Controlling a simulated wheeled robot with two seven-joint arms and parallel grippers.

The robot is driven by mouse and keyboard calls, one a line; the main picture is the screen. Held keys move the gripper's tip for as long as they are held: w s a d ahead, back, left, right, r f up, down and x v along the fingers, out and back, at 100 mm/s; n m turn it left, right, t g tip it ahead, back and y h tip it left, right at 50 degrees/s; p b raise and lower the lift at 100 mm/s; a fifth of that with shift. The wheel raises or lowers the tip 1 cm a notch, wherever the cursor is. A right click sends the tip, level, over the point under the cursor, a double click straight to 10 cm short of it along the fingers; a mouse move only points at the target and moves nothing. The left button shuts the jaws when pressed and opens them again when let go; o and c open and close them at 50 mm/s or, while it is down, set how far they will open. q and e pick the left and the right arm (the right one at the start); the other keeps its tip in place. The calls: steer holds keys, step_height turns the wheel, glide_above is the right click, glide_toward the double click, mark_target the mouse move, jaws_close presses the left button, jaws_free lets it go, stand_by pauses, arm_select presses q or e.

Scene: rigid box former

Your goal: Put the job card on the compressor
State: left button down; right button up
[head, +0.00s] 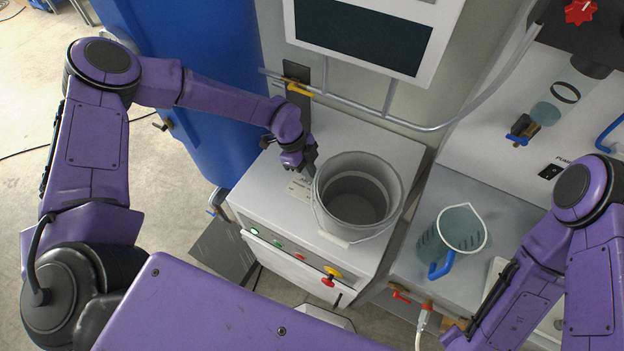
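A small pale card with faint print, apparently the job card (299,189), is at the top of a white cabinet with coloured buttons, which may be the compressor (270,208). The card looks flat on the top, left of a grey bucket. My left gripper (307,172) points down just behind and above the card, close to the bucket's left rim. Its fingers are small and partly hidden by the wrist, so I cannot tell whether they are open or touch the card. My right arm comes in at the right; its gripper is out of view.
The grey bucket (338,218) takes up much of the cabinet top. A clear jug with a blue handle (460,230) stands on the bench to the right. A pipe with a yellow valve handle (299,90) runs behind. A red-and-yellow switch (330,276) is on the cabinet front.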

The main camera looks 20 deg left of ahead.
arm_select(q)
steer(key=shift+w+d+f, duration=0.15)
steer(key=shift+w, duration=0.3)
steer(key=shift+f+b, duration=0.4)
step_height(320, 180, down, 3)
steer(key=shift+r+b, duration=0.15)
steer(key=shift+b, duration=0.75)
steer(key=shift+r, duration=0.15)
